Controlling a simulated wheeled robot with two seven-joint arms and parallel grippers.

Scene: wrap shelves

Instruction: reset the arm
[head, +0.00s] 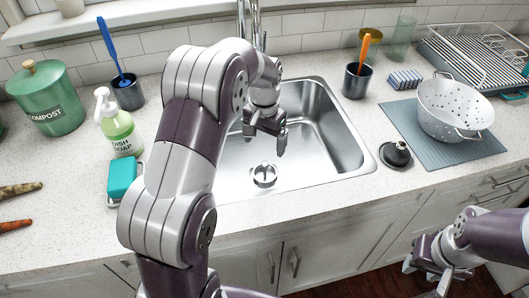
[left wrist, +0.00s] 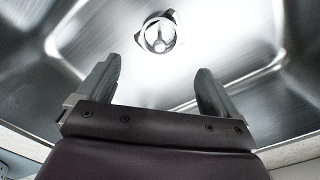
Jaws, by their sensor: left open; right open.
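My left arm reaches from the bottom left over the counter. My left gripper (head: 267,133) is above the steel sink (head: 330,140), open and empty. In the left wrist view its two fingers (left wrist: 155,92) stand apart, with the sink's drain strainer (left wrist: 159,35) beyond them. In the head view the drain strainer (head: 264,174) lies on the sink floor below the gripper. My right gripper (head: 431,270) is low at the bottom right, in front of the cabinets and below the counter edge. It is open, with nothing seen in it.
Left of the sink stand a green compost jar (head: 47,97), a dish soap bottle (head: 118,124), a teal sponge (head: 122,178) and a cup with a blue brush (head: 126,91). Right are a black plunger-like piece (head: 396,154), a white colander (head: 455,108) on a mat and a dish rack (head: 470,58).

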